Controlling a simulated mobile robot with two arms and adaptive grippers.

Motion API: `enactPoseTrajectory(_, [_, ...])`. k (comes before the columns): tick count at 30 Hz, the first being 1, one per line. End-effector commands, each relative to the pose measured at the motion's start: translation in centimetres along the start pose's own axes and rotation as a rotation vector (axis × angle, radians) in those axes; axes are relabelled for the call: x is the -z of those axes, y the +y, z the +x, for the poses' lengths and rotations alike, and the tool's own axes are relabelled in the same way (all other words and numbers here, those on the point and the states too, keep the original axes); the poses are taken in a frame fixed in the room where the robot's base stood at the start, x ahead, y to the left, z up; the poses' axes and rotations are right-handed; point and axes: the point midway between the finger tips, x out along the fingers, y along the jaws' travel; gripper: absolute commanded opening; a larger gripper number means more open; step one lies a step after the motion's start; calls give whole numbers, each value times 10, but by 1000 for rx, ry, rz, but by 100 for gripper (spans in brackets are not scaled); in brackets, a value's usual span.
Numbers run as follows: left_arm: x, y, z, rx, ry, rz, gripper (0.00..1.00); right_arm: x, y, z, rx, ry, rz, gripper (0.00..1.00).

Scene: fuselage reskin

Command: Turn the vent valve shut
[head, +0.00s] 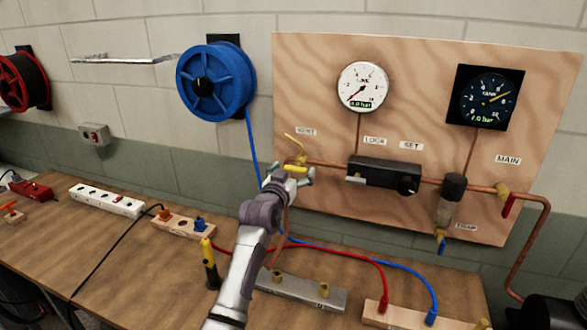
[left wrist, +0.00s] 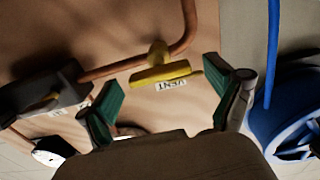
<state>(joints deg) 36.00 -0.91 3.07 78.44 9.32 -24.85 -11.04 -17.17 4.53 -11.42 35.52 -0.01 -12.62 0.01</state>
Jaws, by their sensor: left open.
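The vent valve (head: 299,160) sits on the copper pipe at the left side of the plywood panel, below the VENT label. Its yellow handle (head: 294,142) slants up to the left in the head view. In the left wrist view the yellow handle (left wrist: 160,75) lies ahead, between the two green-padded fingertips and beyond them, roughly along the pipe. My left gripper (head: 289,175) is open and empty, just below and in front of the valve; it also shows in the left wrist view (left wrist: 167,98). It hides part of the valve and pipe. My right gripper is out of view.
A blue hose reel (head: 215,82) hangs left of the panel (head: 430,60), its hose dropping beside my left gripper. A black regulator (head: 385,174) is to the right. Cables, a metal manifold (head: 300,290) and power strips (head: 107,201) lie on the bench.

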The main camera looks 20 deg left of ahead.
Motion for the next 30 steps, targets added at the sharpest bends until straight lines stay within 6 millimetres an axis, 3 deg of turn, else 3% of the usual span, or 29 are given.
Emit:
enactPoseTrajectory(9, [0, 0, 2, 0, 1, 0, 90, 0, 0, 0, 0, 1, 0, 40])
enactPoseTrajectory(20, [0, 0, 2, 0, 0, 0, 32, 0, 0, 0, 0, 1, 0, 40])
enactPoseTrajectory(30, [0, 0, 2, 0, -1, 60, 32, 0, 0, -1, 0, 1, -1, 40])
